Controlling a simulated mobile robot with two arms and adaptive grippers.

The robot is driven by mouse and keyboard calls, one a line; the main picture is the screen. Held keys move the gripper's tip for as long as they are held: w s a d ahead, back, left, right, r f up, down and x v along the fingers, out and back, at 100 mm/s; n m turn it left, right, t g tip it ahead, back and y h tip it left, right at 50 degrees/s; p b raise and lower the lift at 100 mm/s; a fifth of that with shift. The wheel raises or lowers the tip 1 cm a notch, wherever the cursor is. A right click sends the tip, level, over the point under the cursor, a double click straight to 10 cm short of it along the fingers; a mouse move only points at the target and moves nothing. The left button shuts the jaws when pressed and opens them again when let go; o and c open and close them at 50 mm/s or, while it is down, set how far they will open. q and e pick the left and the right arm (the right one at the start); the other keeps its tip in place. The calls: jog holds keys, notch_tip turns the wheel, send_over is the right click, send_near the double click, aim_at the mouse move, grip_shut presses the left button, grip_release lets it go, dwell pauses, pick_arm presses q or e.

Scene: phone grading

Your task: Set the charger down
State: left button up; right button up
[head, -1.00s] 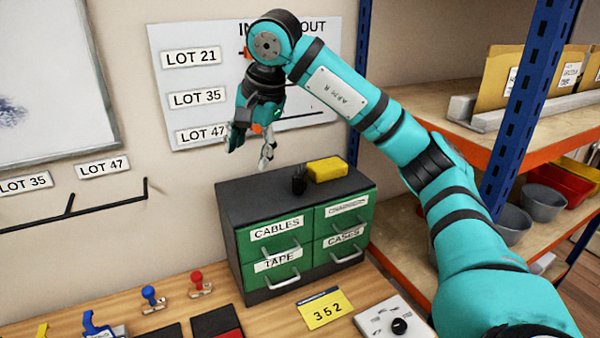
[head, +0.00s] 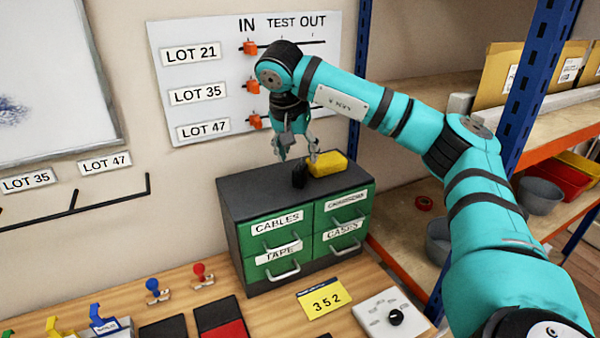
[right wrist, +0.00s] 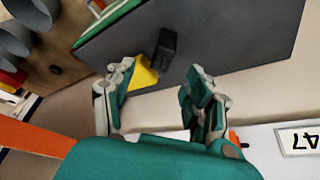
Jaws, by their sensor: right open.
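A small black block, which looks like the charger (head: 299,174), stands on the dark top of the drawer cabinet (head: 240,189). It also shows in the right wrist view (right wrist: 166,48), beyond the fingertips. My right gripper (head: 297,157) is open and empty, close above the black block and pointing down at the cabinet top. Its two spread fingers also show in the right wrist view (right wrist: 160,75). I cannot tell whether a finger touches the block. My left gripper is not in view.
A yellow block (head: 328,164) lies right beside the black one, near a fingertip. The wall board with orange sliders (head: 250,48) is behind my right arm. Shelving with a blue post (head: 530,75) stands at right. Stamps (head: 155,289) and pads lie on the bench.

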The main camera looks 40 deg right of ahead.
aim_at(299, 166)
jog(key=shift+d+f, duration=0.25)
jog(key=shift+f, duration=0.45)
jog(key=p+x, duration=0.2)
jog(key=x, duration=0.1)
jog(key=p+x, duration=0.1)
jog(key=x, duration=0.1)
jog(key=shift+w+a, duration=0.1)
jog(key=shift+a, duration=0.2)
jog(key=shift+d+f+p, duration=0.15)
jog(key=shift+f+p, duration=0.15)
jog(key=shift+f, duration=0.1)
jog(key=shift+c, duration=0.3)
grip_shut()
